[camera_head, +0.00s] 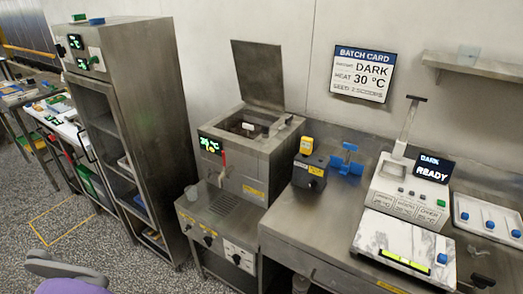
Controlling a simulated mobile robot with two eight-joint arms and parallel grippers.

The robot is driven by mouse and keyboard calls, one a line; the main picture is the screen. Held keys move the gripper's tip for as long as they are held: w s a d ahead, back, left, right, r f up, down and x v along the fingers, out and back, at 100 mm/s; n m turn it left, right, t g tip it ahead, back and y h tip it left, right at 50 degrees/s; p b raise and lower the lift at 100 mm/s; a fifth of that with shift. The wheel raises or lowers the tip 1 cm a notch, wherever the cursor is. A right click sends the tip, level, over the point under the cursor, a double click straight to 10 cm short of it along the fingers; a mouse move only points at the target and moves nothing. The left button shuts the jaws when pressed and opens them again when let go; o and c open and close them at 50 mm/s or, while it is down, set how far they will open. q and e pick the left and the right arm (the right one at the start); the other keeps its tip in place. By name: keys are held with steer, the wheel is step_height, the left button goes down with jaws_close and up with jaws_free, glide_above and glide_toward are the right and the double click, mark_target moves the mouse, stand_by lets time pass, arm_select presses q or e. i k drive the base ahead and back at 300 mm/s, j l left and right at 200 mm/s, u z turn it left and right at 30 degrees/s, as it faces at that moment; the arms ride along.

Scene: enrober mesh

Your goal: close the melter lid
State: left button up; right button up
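The melter (255,172) is a steel box on a low steel stand, left of centre. Its lid (258,74) is a flat grey steel plate standing open, nearly upright at the back edge against the wall. The open top shows a dark basin with a small white piece inside. A green-lit display (210,145) and a red lever (223,160) are on the melter's front. Neither gripper can be made out.
A tall steel cabinet (135,110) stands left of the melter. The steel bench (315,225) to the right holds a black and yellow device (311,171), a blue valve-like part (347,162) and a white machine reading DARK READY (405,195). The space above the melter is clear.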

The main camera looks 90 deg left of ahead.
mark_target(259, 65)
steer(key=i+j+u, duration=0.1)
steer(key=u, duration=3.15)
steer(key=i+l, duration=0.1)
steer(key=l, duration=0.2)
steer(key=i+l+u, duration=0.1)
steer(key=l, duration=0.2)
steer(key=i+j+z, duration=0.1)
steer(key=j, duration=0.2)
steer(key=i+j+z, duration=0.2)
steer(key=i+j, duration=0.15)
steer(key=j, duration=0.25)
steer(key=i+j+z, duration=0.1)
steer(key=j, duration=0.2)
